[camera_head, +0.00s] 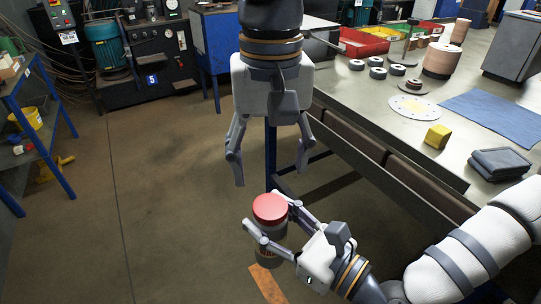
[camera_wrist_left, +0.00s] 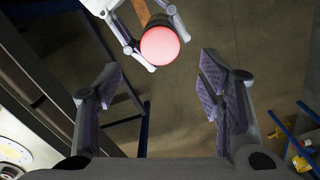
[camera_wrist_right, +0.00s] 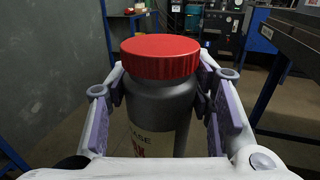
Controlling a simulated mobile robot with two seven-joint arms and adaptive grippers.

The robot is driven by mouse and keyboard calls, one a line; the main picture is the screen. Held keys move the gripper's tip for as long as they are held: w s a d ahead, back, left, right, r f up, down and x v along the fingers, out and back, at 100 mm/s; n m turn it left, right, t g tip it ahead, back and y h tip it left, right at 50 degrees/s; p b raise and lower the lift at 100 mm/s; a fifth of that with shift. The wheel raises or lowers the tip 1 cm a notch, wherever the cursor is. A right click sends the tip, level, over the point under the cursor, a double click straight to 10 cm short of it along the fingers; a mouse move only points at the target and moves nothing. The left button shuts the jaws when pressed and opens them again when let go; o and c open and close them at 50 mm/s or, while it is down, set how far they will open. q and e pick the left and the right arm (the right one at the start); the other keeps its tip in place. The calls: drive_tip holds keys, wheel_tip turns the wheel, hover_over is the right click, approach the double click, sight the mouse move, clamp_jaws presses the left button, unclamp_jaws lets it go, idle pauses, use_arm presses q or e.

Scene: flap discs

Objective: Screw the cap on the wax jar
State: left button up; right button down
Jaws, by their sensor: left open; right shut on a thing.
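The wax jar (camera_head: 271,258) is dark grey with a pale label, and a red cap (camera_head: 270,207) sits level on its top. In the right wrist view the ribbed cap (camera_wrist_right: 160,56) covers the mouth of the jar (camera_wrist_right: 160,105); how tight it is cannot be told. My right gripper (camera_head: 262,210) is shut around the jar's body below the cap and holds it upright in the air, beside the bench. My left gripper (camera_head: 270,175) is open and empty, pointing down above the cap. In the left wrist view the cap (camera_wrist_left: 160,46) lies beyond the open fingers, apart from them.
The steel workbench (camera_head: 400,130) at the right bears a yellow block (camera_head: 437,136), a folded dark cloth (camera_head: 499,163), a blue mat (camera_head: 495,118), discs and coloured bins. A blue shelf (camera_head: 25,120) stands at the left. The floor between is mostly clear.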

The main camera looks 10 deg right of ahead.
sight(270, 205)
use_arm(q)
drive_tip(key=shift+f, duration=4)
drive_tip(key=c, duration=1.2)
drive_tip(key=m, duration=0.9)
drive_tip(key=shift+m, duration=0.4)
drive_tip(key=o, duration=1.3)
drive_tip(key=shift+r, duration=0.1)
